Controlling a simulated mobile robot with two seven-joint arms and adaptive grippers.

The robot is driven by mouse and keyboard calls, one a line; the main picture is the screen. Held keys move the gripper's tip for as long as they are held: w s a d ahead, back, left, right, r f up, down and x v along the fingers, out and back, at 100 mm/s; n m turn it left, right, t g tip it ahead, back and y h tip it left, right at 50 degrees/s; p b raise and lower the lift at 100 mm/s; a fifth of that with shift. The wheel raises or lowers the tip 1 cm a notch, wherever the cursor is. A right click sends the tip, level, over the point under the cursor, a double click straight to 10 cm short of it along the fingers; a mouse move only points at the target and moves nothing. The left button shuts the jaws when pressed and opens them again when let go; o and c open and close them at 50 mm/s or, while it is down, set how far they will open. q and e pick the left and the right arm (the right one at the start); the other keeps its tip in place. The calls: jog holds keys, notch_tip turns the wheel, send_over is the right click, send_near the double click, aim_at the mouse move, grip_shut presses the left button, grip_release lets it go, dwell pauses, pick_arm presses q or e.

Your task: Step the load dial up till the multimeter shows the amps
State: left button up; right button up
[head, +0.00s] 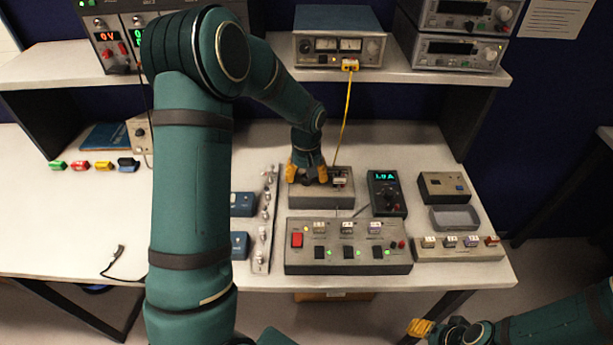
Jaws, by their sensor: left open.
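The multimeter (387,194) is a dark handheld meter on the bench, right of the load box. Its green display appears to read 1.0 A, though the digits are small. The load box (321,199) is a grey unit behind the switch panel. My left gripper (310,175) is over the left part of this box, pointing down, with its yellow fingertips apart. The load dial is hidden beneath the gripper, so I cannot tell whether the fingers touch it. My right gripper (421,328) is low at the right, off the bench front, and its finger gap is unclear.
A switch panel (348,259) with a red rocker and green lights lies in front of the load box. A yellow lead (347,112) runs from the shelf instrument (338,45) down to the box. A metal rail (260,250) stands left. The bench's left side is mostly clear.

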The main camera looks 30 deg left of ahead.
aim_at(306, 176)
pick_arm(q)
notch_tip(306, 176, up, 12)
dwell(0.4)
jog(key=shift+f, duration=0.15)
dwell(0.3)
